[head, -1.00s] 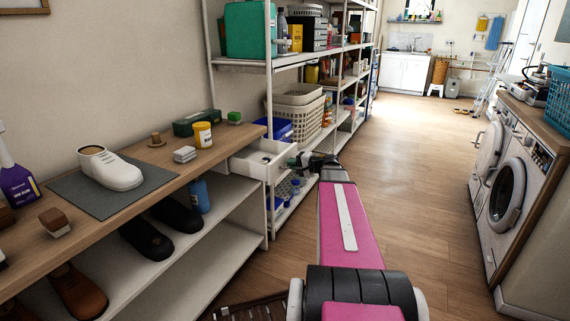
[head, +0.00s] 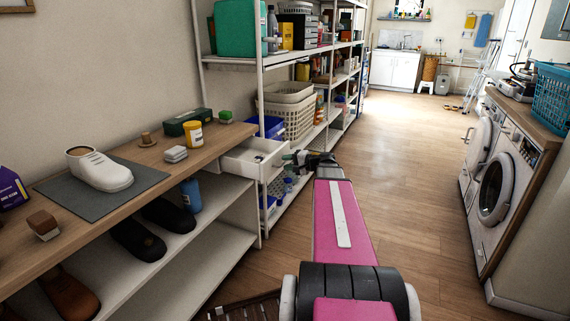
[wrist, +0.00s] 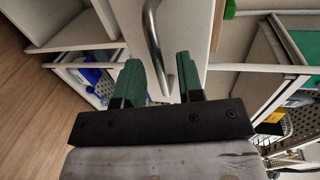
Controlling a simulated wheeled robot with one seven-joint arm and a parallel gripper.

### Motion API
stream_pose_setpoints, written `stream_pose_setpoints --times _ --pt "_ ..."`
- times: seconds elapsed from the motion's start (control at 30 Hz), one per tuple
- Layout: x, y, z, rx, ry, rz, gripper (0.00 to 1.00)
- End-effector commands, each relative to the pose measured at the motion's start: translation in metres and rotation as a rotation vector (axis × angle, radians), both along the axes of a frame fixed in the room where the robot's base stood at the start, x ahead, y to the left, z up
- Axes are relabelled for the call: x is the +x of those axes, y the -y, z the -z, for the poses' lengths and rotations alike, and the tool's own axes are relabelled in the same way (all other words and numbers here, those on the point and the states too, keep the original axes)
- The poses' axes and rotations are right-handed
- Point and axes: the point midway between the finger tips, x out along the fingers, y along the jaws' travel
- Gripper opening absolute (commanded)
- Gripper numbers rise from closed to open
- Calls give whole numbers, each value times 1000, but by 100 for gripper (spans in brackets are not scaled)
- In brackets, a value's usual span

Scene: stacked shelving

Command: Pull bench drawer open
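The white bench drawer (head: 245,161) stands pulled out from the right end of the wooden-topped bench (head: 110,190), its inside showing from above. In the wrist view its pale front (wrist: 190,30) carries a curved metal handle (wrist: 152,35). My gripper (head: 297,158) is just to the right of the drawer front. In the wrist view my gripper (wrist: 160,82) is open, with green fingers on either side of the handle's near end. I see gaps between the handle and both fingers. In the head view the handle is too small to make out.
A tall white rack (head: 230,64) with baskets stands behind the drawer. Washing machines (head: 494,190) line the right side. The wooden floor (head: 400,170) between is clear.

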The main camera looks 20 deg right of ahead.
Motion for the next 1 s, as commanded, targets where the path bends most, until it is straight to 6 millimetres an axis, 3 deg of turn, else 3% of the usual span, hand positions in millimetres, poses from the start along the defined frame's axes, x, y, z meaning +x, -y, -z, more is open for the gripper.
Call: stream_pose_setpoints --times 0.3,0.5,1.0 --pt "-42 40 -13 0 0 3 35" --pt "-59 58 -18 -1 1 1 35" --pt "-65 64 -19 -1 -1 0 35"
